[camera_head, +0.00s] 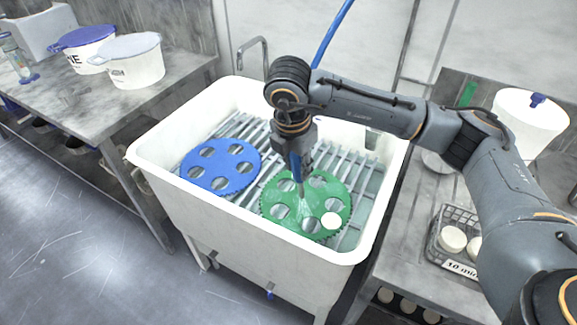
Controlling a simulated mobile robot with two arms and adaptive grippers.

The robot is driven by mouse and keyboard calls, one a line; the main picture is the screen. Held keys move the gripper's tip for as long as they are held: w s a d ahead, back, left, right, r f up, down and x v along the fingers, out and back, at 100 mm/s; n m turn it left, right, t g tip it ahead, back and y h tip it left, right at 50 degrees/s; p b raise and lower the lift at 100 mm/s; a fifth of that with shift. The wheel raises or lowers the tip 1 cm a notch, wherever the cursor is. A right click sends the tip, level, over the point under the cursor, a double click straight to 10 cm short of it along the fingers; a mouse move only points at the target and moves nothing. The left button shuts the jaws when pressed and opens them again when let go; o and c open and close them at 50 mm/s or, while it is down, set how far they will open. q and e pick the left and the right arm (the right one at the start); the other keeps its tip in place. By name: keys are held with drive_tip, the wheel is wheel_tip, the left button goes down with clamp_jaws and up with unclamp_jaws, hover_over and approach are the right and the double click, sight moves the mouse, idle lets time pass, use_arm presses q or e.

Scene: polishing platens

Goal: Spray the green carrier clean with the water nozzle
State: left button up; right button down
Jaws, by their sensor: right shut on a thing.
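The green carrier (279,213), a toothed disc with several round holes, lies on the slatted rack in the white sink (168,187). A white round piece (331,220) sits at its right front part. My right gripper (301,160) is above the carrier, shut on the blue water nozzle (296,168), which points down at it. A pale streak below the tip, around the carrier's middle, looks like water. The gripper hides part of the rack behind it. My left gripper is not in view.
A blue carrier (220,184) lies on the rack to the left. A faucet (253,42) stands behind the sink. White buckets (134,66) stand on the left bench (120,103). A wire basket (440,236) with white discs and a white bucket (527,122) are at right.

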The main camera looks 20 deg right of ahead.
drive_tip(key=s+d+b, duration=0.2)
drive_tip(key=d, duration=0.7)
drive_tip(key=shift+b, duration=0.35)
idle(0.8)
drive_tip(key=w+a+p, duration=0.1)
drive_tip(key=w, duration=1.8)
drive_tip(key=shift+w+a, duration=0.3)
drive_tip(key=shift+a, duration=0.05)
idle(0.5)
idle(0.4)
